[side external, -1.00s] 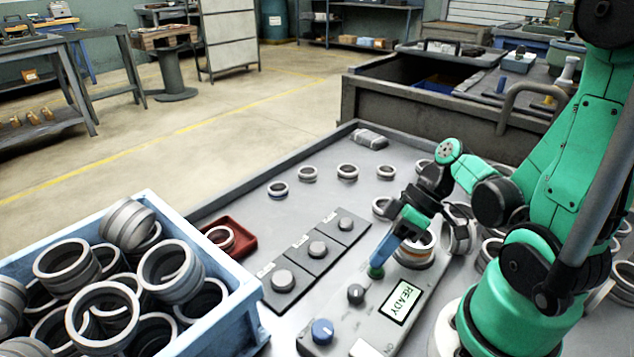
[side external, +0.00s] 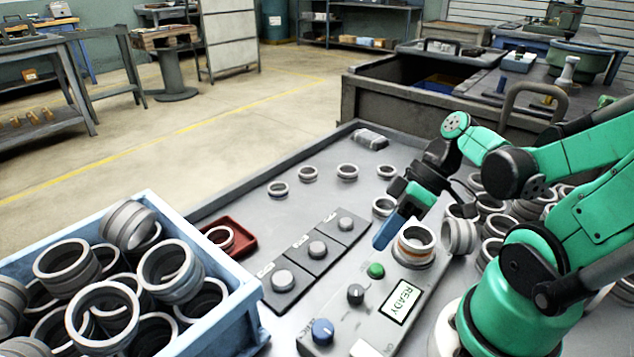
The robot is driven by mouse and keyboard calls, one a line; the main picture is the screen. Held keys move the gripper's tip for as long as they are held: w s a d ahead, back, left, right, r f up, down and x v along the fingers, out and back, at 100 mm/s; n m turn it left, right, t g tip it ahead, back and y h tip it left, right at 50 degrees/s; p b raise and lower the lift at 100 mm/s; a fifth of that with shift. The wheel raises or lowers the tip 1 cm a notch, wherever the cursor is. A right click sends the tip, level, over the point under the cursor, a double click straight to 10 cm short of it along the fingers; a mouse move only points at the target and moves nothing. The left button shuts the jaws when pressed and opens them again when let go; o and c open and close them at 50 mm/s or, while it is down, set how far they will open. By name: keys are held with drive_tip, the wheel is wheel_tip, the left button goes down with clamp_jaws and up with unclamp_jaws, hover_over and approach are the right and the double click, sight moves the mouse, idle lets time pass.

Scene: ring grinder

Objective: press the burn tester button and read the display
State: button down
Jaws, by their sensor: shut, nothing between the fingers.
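The burn tester (side external: 333,310) is a grey box on the metal bench. Its round green button (side external: 376,270) shows uncovered. Its display (side external: 403,301) reads "READY". A ring with a brownish-orange band (side external: 415,243) sits at the far end of the tester. My gripper (side external: 382,243) is shut and empty, its blue fingers pointing down to the left. The fingertips are above and behind the green button, apart from it, and left of the banded ring.
A red tray (side external: 243,239) holds a ring. A blue crate (side external: 226,311) is full of rings. Several rings stand behind my gripper.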

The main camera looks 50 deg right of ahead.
drive_tip(key=shift+r, duration=1.05)
drive_tip(key=shift+w+f+m+h, duration=0.2)
drive_tip(key=shift+w+m+h, duration=0.1)
drive_tip(key=shift+m+h, duration=0.1)
drive_tip(key=w+a+r+m+t+h, duration=0.2)
drive_tip(key=w+r+m+t+h, duration=0.1)
drive_tip(key=w+h, duration=0.3)
drive_tip(key=shift+w+m+t, duration=0.3)
drive_tip(key=shift+w+t, duration=0.4)
drive_tip(key=shift+w, duration=0.1)
drive_tip(key=shift+r, duration=0.1)
